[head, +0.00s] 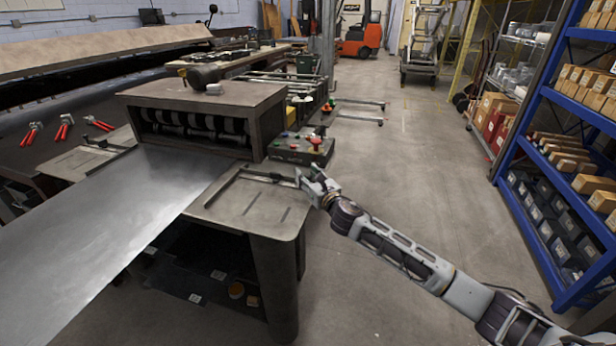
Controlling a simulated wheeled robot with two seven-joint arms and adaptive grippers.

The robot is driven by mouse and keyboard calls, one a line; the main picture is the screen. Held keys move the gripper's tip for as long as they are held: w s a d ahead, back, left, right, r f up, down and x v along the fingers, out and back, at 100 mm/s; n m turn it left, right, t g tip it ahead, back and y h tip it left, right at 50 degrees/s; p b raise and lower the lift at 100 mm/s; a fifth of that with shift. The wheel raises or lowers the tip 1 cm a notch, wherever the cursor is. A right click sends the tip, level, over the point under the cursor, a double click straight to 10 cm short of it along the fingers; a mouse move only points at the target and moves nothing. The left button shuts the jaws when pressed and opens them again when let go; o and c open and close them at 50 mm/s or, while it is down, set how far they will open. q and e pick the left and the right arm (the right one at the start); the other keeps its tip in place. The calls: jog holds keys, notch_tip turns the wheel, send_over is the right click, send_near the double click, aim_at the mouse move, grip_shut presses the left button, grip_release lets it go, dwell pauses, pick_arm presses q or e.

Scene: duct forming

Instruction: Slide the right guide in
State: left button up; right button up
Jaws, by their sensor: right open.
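The forming machine (205,95) stands at left centre with a row of rollers under its hood. A grey metal sheet (110,225) lies flat on the feed side and reaches up to the rollers. The right guide (268,178) is a thin dark bar on the right part of the machine's table (250,212), to the right of the sheet with bare table between. My right gripper (302,180) is open at the table's right edge, by the guide's outer end. I cannot tell whether it touches the guide. My left gripper is out of view.
A control box (302,148) with a red button stands just behind my right gripper. Red-handled tools (65,125) lie at the left. Blue shelving (555,150) with boxes lines the right side. The floor between is clear.

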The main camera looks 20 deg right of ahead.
grip_shut()
